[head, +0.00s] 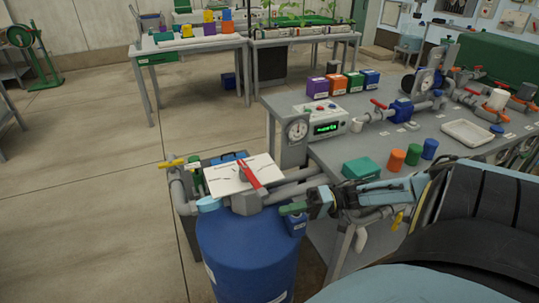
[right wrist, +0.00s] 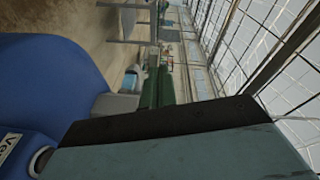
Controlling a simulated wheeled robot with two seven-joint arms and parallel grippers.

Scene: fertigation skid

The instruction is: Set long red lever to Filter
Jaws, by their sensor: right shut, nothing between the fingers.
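The long red lever (head: 249,174) sits over a white label plate (head: 225,178) on the valve above the blue tank (head: 247,255). The lever lies slanted, from upper left to lower right. The plate's lettering is too small to read, so I cannot tell which position it marks. My right gripper (head: 313,205) is shut and empty, to the right of and below the lever, apart from it, near the tank's top right. In the right wrist view a blue rounded surface (right wrist: 40,85) fills the left side; the lever does not show there. My left gripper is not in view.
Grey pipes (head: 292,187) run right from the valve. A yellow handle (head: 172,163) is left of the plate. The grey bench (head: 350,150) at right holds a gauge (head: 297,130), a control box (head: 325,120) and coloured containers. Open floor (head: 80,180) lies left.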

